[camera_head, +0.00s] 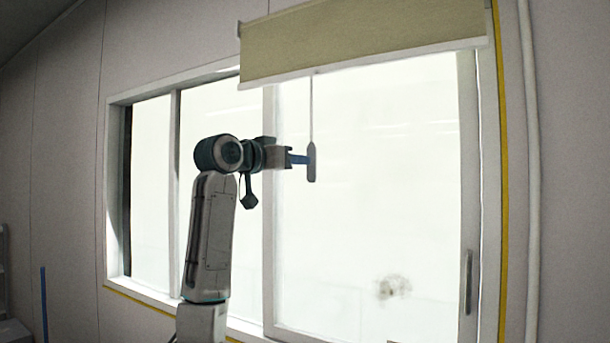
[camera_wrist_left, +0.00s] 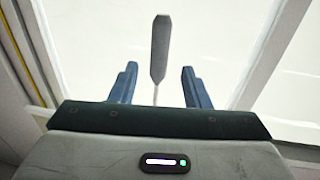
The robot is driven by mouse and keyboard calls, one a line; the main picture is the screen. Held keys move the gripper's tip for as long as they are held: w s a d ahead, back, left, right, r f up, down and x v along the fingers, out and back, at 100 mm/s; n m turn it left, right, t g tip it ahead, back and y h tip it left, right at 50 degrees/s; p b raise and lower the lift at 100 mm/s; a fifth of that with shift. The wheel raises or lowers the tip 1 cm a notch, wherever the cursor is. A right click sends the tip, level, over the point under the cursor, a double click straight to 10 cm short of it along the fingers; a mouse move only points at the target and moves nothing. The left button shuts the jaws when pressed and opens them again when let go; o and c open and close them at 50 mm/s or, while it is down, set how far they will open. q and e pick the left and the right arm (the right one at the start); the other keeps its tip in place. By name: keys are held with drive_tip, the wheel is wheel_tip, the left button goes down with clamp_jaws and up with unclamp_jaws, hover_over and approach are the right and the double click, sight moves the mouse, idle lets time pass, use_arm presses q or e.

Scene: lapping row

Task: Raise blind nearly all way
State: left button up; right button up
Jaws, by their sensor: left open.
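The tan blind (camera_head: 365,38) hangs across the top of the window, its lower edge well above the middle of the glass. A thin cord hangs from it and ends in a grey pull handle (camera_head: 311,162). My left gripper (camera_head: 308,160) is at the handle in the head view. In the left wrist view my left gripper (camera_wrist_left: 158,85) is open, with a blue finger on either side. My right gripper is not in view.
The white window frame (camera_head: 268,220) has an upright bar behind my left arm. A window latch (camera_head: 468,282) is at the lower right. A pale pipe (camera_head: 533,170) runs down the wall at the right. A dark smudge (camera_head: 393,287) shows low on the glass.

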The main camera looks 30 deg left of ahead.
use_arm(q)
drive_tip(key=s, duration=0.1)
drive_tip(key=s+b, duration=0.1)
drive_tip(key=s, duration=0.1)
drive_tip(key=shift+s+a, duration=0.1)
drive_tip(key=shift+a, duration=0.2)
drive_tip(key=shift+f, duration=0.1)
